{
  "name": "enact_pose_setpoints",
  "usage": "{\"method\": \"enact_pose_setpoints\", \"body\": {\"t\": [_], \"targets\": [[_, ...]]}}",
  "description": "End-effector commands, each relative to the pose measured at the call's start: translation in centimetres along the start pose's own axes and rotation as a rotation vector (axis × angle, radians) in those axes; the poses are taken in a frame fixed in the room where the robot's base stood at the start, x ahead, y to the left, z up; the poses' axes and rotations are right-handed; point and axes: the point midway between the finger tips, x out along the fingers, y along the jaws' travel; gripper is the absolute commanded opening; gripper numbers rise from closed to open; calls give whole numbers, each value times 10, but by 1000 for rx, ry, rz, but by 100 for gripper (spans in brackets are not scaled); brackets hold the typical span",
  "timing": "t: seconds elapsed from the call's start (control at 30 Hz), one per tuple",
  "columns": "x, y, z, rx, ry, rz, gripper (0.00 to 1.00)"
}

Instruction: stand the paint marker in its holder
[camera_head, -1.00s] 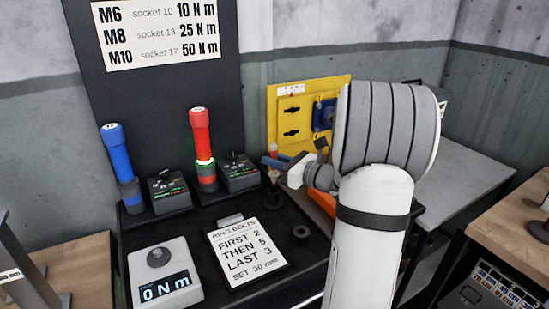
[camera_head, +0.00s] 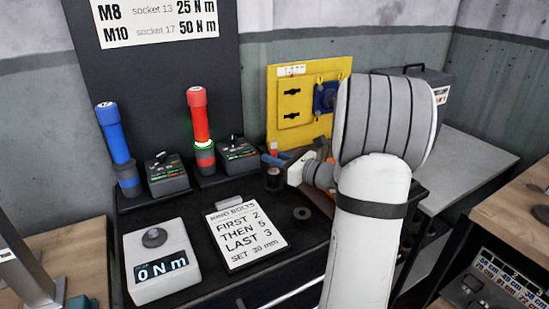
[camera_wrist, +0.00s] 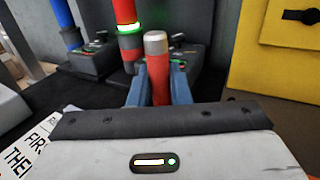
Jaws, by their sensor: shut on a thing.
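The paint marker (camera_wrist: 157,70) is a red cylinder with a silver top end, seen upright between my gripper's blue fingers (camera_wrist: 158,88) in the wrist view. My gripper (camera_head: 274,160) is shut on it. In the head view the marker's red upper part (camera_head: 273,148) shows just above the fingers. A black cylindrical holder (camera_head: 273,182) stands on the black bench top directly below the fingers. The marker's lower end is hidden, so I cannot tell whether it is inside the holder.
Red (camera_head: 200,118) and blue (camera_head: 113,135) torque tools stand at the back left beside black control boxes. A yellow panel (camera_head: 290,83) is behind my gripper. A dark ring (camera_head: 302,213), an instruction card (camera_head: 245,235) and a torque display (camera_head: 160,262) lie in front.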

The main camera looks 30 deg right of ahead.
Motion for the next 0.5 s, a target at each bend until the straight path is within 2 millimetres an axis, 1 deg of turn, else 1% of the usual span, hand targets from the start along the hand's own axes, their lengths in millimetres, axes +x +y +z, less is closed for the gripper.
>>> {"method": "enact_pose_setpoints", "body": {"t": [0.27,0.3,0.5], "targets": [[0,0,-4,0,0,0,4],[0,0,-3,0,0,0,19],[0,0,-3,0,0,0,36]]}}
